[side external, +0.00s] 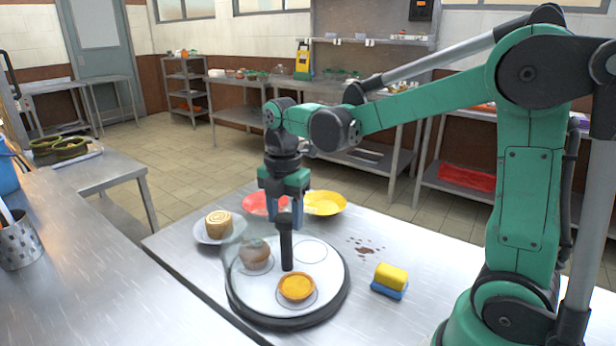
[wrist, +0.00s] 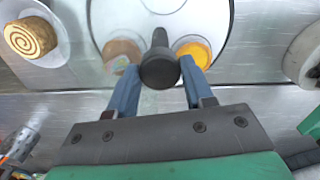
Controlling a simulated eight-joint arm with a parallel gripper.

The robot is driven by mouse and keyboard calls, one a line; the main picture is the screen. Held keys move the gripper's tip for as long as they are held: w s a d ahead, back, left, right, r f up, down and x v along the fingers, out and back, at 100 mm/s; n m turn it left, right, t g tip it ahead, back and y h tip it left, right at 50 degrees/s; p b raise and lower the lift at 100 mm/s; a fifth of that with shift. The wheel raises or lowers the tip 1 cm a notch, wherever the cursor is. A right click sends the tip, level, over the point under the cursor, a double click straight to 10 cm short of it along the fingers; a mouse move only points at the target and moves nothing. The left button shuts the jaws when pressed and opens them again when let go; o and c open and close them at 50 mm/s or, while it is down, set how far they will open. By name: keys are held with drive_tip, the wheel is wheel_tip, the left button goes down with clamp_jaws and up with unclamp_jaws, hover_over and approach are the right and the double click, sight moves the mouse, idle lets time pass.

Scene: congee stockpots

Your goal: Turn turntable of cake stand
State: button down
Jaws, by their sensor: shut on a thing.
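The cake stand's turntable (side external: 325,278) is a round white disc with a dark rim. It also fills the top of the wrist view (wrist: 218,18). A black upright handle (side external: 286,252) rises from the disc; its round top shows in the wrist view (wrist: 160,70). An orange-yellow tart (side external: 297,287) and a brown cake with a grey-green top (side external: 255,254) sit on marked circles, and another circle is empty. A faint clear cover seems to surround the brown cake. My gripper (side external: 285,212) points down, its blue fingers on either side of the handle's top, shut on it.
A roll cake (side external: 218,223) sits on a plate left of the stand. A red plate (side external: 258,204) and a yellow plate (side external: 325,203) lie behind it. A yellow and blue sponge (side external: 390,280) and brown spots are on the right. The table's front right is clear.

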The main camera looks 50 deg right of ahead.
drive_tip(key=shift+n, duration=0.7)
drive_tip(key=shift+c, duration=1.7)
unclamp_jaws()
drive_tip(key=shift+r, duration=0.1)
drive_tip(key=shift+r, duration=2.75)
